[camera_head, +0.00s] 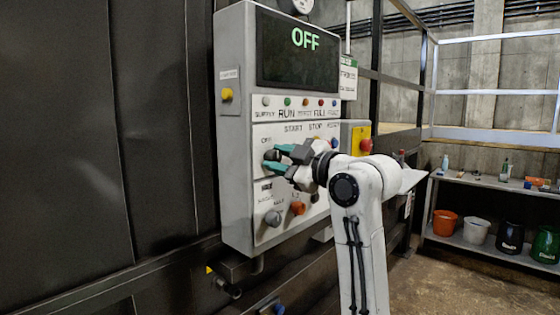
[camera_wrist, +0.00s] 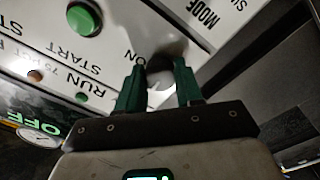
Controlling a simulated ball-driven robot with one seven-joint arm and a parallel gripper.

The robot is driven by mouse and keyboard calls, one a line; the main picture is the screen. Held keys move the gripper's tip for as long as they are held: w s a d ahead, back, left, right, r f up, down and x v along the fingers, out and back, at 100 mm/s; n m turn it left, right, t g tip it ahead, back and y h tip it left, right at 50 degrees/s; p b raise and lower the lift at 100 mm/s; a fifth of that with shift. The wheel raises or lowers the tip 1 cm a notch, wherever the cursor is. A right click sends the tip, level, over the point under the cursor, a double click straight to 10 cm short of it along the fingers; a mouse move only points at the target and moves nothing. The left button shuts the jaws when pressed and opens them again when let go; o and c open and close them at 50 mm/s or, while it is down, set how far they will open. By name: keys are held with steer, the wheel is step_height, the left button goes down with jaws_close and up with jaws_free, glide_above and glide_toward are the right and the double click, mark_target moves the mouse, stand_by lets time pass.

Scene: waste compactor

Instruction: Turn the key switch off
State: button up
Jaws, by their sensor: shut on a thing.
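The key switch (camera_head: 270,155) is a dark round knob on the upper left of the control panel's lower section, near an "O..." label. My gripper (camera_head: 277,158) reaches it from the right, with its green fingertips on either side of the knob. In the wrist view the gripper (camera_wrist: 158,85) has its two green fingers around the knob (camera_wrist: 160,66), shut on it, and an "ON" label is just left of it. The fingers partly hide the knob, so its exact angle is unclear. The panel display (camera_head: 302,45) reads "OFF" in green.
The grey control panel (camera_head: 235,135) carries a yellow button (camera_head: 227,94), a grey knob (camera_head: 272,218) and an orange knob (camera_head: 298,208). A red emergency button (camera_head: 366,146) is at its right. A shelf with buckets (camera_head: 476,231) stands far right. Open floor lies between.

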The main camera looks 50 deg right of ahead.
steer(key=o, duration=1)
steer(key=shift+o, duration=0.2)
steer(key=s+b, duration=0.1)
steer(key=s, duration=0.9)
steer(key=shift+s+f+b, duration=0.15)
steer(key=shift+s+b, duration=0.2)
steer(key=shift+s, duration=0.05)
steer(key=shift+d, duration=0.1)
